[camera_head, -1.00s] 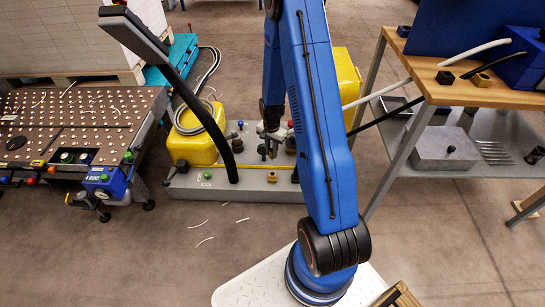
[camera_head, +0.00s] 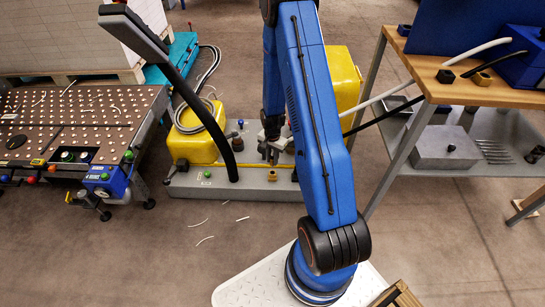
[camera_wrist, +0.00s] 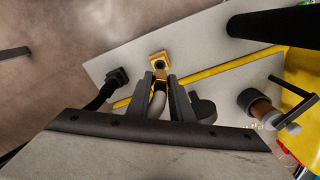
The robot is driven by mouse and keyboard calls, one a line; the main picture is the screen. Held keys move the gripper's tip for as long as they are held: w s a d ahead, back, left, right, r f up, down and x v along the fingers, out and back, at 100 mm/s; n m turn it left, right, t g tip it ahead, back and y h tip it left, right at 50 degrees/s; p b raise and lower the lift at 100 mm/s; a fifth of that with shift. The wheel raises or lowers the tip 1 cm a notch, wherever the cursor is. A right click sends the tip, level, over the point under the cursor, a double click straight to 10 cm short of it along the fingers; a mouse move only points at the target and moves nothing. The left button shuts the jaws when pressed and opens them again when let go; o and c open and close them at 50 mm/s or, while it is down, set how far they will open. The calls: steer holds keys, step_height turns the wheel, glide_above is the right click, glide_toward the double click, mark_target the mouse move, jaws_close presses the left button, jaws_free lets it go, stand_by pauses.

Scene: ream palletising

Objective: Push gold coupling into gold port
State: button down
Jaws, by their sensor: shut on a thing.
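My gripper (camera_wrist: 160,88) is shut on the gold coupling (camera_wrist: 160,84), which shows between the fingertips in the wrist view. A pale hose (camera_wrist: 157,102) curves back from it between the fingers. The gold port (camera_wrist: 158,61), a square block with a dark round hole, is just ahead of the fingertips on the grey base plate (camera_wrist: 205,55). Whether the coupling touches the port is not clear. In the head view the gold port (camera_head: 272,175) is at the plate's front edge, with my gripper (camera_head: 270,155) just behind and above it.
A black connector with a cable (camera_wrist: 115,80) is left of the gold port. A copper-coloured fitting with a black handle (camera_wrist: 262,108) is to the right. A black post (camera_head: 205,130) rises from the plate. Yellow tanks (camera_head: 195,147) stand behind. A wooden-topped bench (camera_head: 465,90) is at right.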

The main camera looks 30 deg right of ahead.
mark_target(272, 163)
steer(key=shift+f, duration=1.6)
steer(key=shift+f, duration=1.6)
stand_by(0.4)
steer(key=c, duration=1.5)
jaws_free()
steer(key=shift+r, duration=0.1)
step_height(272, 163, up, 17)
steer(key=shift+r, duration=0.1)
